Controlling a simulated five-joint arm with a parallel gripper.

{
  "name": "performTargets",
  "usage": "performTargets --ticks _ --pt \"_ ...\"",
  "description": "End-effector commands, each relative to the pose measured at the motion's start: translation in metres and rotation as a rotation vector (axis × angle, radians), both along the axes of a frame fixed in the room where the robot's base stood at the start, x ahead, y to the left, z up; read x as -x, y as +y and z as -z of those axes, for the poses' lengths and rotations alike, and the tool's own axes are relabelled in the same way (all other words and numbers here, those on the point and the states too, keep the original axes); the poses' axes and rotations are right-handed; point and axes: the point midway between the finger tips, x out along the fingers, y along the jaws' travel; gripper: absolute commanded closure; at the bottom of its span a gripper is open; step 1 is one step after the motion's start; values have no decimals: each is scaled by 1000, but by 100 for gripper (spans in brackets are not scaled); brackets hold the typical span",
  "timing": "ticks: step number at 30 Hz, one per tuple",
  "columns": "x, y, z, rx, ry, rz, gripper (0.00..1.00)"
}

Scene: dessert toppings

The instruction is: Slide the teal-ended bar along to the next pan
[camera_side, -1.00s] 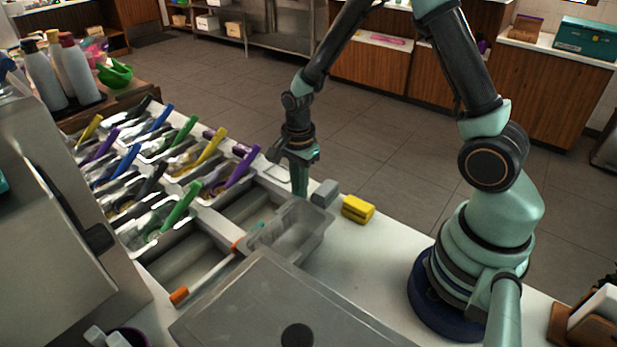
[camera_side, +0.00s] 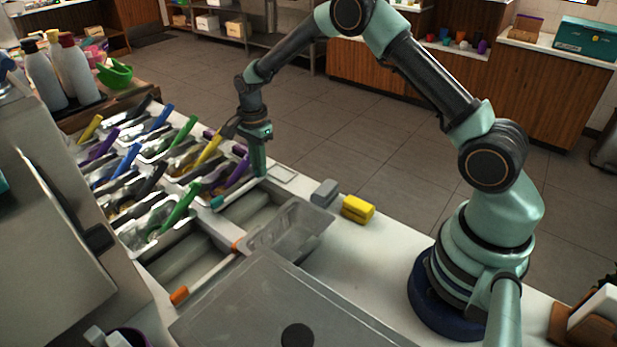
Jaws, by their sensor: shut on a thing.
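The teal-ended bar (camera_side: 237,191) lies at the far edge of an empty pan well (camera_side: 250,211), beside the pan with the purple-handled utensil (camera_side: 238,168). Its teal end (camera_side: 217,202) points to the lower left. My gripper (camera_side: 258,176) points down and is shut on the bar near its right end; the fingers hide that end. An orange-ended bar (camera_side: 210,270) lies across the pans closer to the camera, with orange tips at both ends.
A clear pan (camera_side: 290,228) sits tilted over the right of the wells, beside a large lid (camera_side: 275,305). A grey block (camera_side: 325,192) and yellow sponge (camera_side: 358,209) stand on the counter to the right. Several filled pans with coloured handles are at left.

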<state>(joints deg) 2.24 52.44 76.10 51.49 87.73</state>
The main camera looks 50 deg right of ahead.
Motion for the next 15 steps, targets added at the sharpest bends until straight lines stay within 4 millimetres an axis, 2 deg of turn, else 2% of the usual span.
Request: performTargets --ticks 5,15 --pt "-12 -1 0 0 -3 2 100" --pt "-13 -1 -1 0 -3 2 100"
